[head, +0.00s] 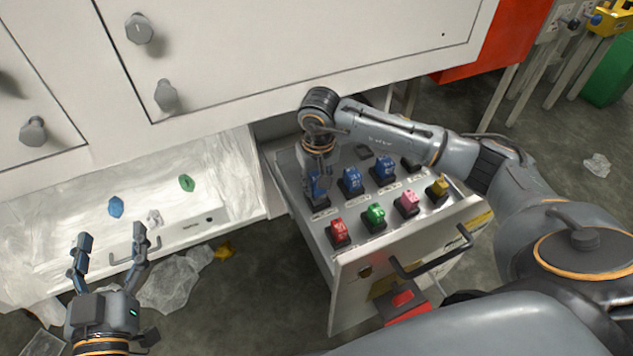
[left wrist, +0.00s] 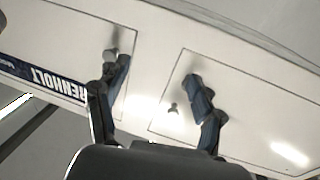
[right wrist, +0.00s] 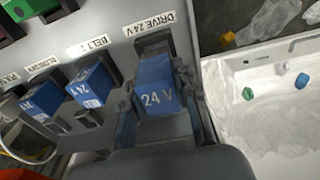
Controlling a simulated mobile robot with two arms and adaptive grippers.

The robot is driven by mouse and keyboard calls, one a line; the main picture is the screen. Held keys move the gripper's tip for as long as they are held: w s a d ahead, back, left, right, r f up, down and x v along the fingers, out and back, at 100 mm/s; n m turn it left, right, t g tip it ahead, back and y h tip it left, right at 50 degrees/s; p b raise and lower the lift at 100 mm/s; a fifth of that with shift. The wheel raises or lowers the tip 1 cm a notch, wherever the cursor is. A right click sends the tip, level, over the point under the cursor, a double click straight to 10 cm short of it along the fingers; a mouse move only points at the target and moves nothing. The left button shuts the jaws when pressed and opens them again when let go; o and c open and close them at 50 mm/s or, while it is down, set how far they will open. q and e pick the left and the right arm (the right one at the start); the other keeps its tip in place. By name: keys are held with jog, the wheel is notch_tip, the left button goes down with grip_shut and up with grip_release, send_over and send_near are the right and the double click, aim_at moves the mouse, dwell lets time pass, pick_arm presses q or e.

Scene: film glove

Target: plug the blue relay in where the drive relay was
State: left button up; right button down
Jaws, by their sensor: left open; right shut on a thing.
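My right gripper (head: 318,178) is over the far left corner of the relay panel (head: 310,222) in the open drawer. It is shut on a blue relay marked 24 V (right wrist: 155,88), which also shows partly in the head view (head: 319,188). The relay is at the black socket (right wrist: 155,43) beside the DRIVE 24 V label (right wrist: 146,25). Its lower end is hidden, so I cannot tell how deep it sits. My left gripper (head: 112,238) is open and empty, left of the panel; its fingers also show in the left wrist view (left wrist: 150,75).
Two more blue relays (head: 351,181) (head: 385,168) stand beside it; red (head: 338,230), green (head: 374,214), pink (head: 407,203) and yellow (head: 438,187) ones fill the front row. The white tray (head: 235,165) holds a blue piece (head: 116,207) and a green piece (head: 187,183). Cabinet doors (head: 280,50) stand behind.

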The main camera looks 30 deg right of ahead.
pick_arm(q)
jog(key=shift+r, duration=0.15)
jog(key=shift+d+r, duration=0.1)
jog(key=shift+r, duration=0.15)
dwell(0.4)
jog(key=shift+r+t+h, duration=0.3)
jog(key=shift+r+t, duration=0.2)
jog(key=shift+r, duration=0.05)
jog(key=shift+d+r, duration=0.1)
jog(key=shift+r, duration=0.2)
pick_arm(e)
jog(key=shift+f, duration=0.1)
pick_arm(q)
jog(key=shift+s+r+t+b, duration=0.1)
jog(key=shift+r+t+b, duration=0.2)
jog(key=shift+t+b, duration=0.1)
pick_arm(e)
jog(key=shift+f, duration=0.1)
pick_arm(q)
jog(key=shift+r, duration=0.2)
pick_arm(e)
jog(key=shift+f, duration=0.3)
pick_arm(q)
jog(key=r+t, duration=0.1)
jog(key=r+h, duration=0.1)
jog(key=shift+s+d+r+t+b, duration=0.15)
jog(key=shift+s+r+t+b, duration=0.15)
jog(key=shift+s+r+t, duration=0.1)
pick_arm(e)
jog(key=shift+f, duration=0.1)
